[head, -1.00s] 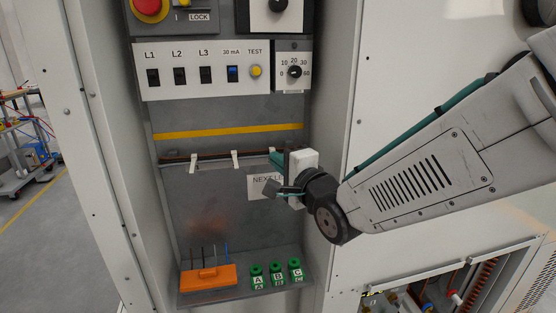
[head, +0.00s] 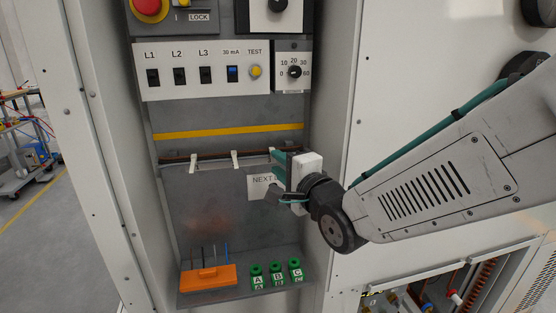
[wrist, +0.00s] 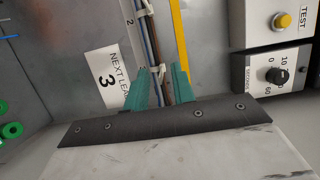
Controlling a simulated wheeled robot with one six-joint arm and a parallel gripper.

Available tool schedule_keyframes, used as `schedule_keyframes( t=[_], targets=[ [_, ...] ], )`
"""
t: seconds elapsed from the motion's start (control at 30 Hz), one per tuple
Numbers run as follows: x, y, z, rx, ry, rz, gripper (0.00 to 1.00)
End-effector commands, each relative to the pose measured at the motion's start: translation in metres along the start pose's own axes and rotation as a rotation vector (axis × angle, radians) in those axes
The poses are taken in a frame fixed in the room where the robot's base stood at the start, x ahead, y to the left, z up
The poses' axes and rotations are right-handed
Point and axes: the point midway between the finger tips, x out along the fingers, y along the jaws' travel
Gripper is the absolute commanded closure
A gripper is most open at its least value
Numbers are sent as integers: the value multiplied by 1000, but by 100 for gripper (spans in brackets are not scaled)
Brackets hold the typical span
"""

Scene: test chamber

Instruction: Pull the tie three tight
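Two white cable ties, the left one (head: 193,159) and the middle one (head: 235,160), hang on the dark cable run along the back panel in the head view. The middle tie also shows at the top of the wrist view (wrist: 146,8), near a "2" mark. My gripper (head: 279,163) is at the right end of the run and hides most of that spot. In the wrist view its two teal fingers (wrist: 162,70) stand apart. A white tie piece, likely tie three (wrist: 161,72), shows between them against the cables. I cannot tell whether the fingers touch it.
A white "NEXT LEAD 3" card (wrist: 107,77) is beside the fingers. A switch row (head: 205,74) and dial (head: 294,72) are above. An orange holder (head: 208,276) and green lettered pieces (head: 277,274) stand on the shelf below. The cabinet's right side wall (head: 335,110) is close to my arm.

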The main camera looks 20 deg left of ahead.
Motion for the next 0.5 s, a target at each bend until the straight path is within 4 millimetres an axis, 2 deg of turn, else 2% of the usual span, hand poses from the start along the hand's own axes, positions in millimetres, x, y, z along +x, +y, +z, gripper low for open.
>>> schedule_keyframes(
  t=[0.5],
  targets=[
    [-39, 0, 12, -1, 0, 1, 75]
  ],
)
